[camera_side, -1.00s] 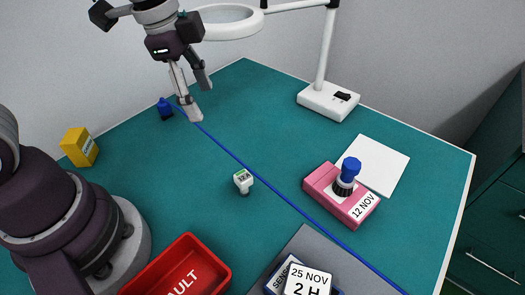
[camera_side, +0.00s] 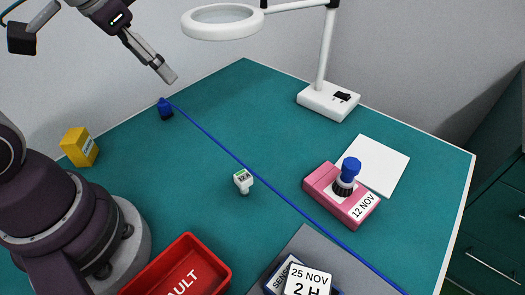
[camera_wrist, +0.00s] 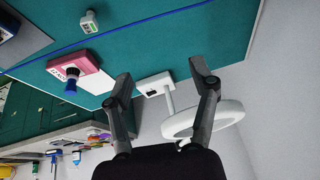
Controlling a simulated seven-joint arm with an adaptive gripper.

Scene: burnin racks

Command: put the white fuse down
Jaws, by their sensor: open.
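The white fuse (camera_side: 243,181), with a green-marked top, stands on the teal bench mat left of the blue cord. It also shows near the top of the wrist view (camera_wrist: 89,22). My gripper (camera_side: 168,75) is high above the far left part of the bench, well away from the fuse. In the wrist view my gripper (camera_wrist: 163,80) has its two fingers spread apart with nothing between them.
A pink block (camera_side: 342,194) with a blue-topped plug stands right of the blue cord (camera_side: 285,198). A red FAULT bin (camera_side: 222,269), a grey rack with a labelled unit, a yellow box (camera_side: 79,147) and a lamp base (camera_side: 328,100) stand around.

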